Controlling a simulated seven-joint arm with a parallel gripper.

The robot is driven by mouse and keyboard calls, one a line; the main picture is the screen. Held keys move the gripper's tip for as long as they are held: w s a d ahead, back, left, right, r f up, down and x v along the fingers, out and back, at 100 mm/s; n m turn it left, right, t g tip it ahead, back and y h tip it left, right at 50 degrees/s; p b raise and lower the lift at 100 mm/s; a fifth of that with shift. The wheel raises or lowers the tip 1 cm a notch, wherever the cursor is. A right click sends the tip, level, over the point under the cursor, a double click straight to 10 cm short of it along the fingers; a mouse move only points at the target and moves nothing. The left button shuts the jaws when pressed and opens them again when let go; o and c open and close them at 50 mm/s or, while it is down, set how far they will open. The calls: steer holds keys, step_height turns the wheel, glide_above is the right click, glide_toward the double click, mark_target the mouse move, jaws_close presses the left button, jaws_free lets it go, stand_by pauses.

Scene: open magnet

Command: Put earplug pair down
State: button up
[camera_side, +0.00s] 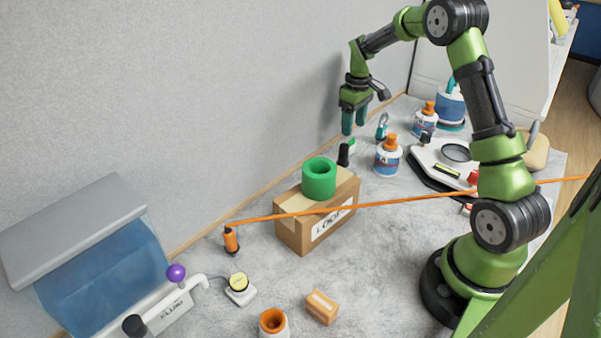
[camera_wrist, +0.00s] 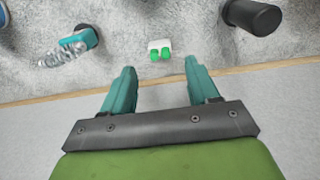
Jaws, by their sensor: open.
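The earplug pair (camera_wrist: 160,56) is two small bright green plugs on a white piece. In the wrist view it lies on the grey work surface near the wall strip, just beyond the gap between my fingertips and apart from them. In the side view the earplug pair (camera_side: 350,142) shows small, partly behind a black cylinder. My gripper (camera_side: 354,130) points down above that area, near the wall. Its two teal fingers are spread in the wrist view (camera_wrist: 160,66), with nothing between them.
A cardboard box (camera_side: 292,226) carries a green ring (camera_side: 319,179). An orange line (camera_side: 400,201) crosses the scene. White bottles (camera_side: 388,160) stand nearby.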

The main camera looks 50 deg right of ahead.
mark_target(352, 140)
steer(key=s+a+r+m+t, duration=0.1)
steer(key=s+a+r+t, duration=0.15)
steer(key=a+r, duration=0.55)
steer(key=s+a+r+m+t, duration=0.1)
steer(key=s+a+r, duration=0.3)
steer(key=a+r, duration=0.4)
steer(key=s+a+m+t+y, duration=0.2)
steer(key=s+a+t, duration=0.1)
steer(key=s+a, duration=0.7)
steer(key=s, duration=0.2)
steer(key=shift+s+a+r+t, duration=0.25)
steer(key=shift+s+a+t, duration=0.1)
steer(key=shift+s+a, duration=0.05)
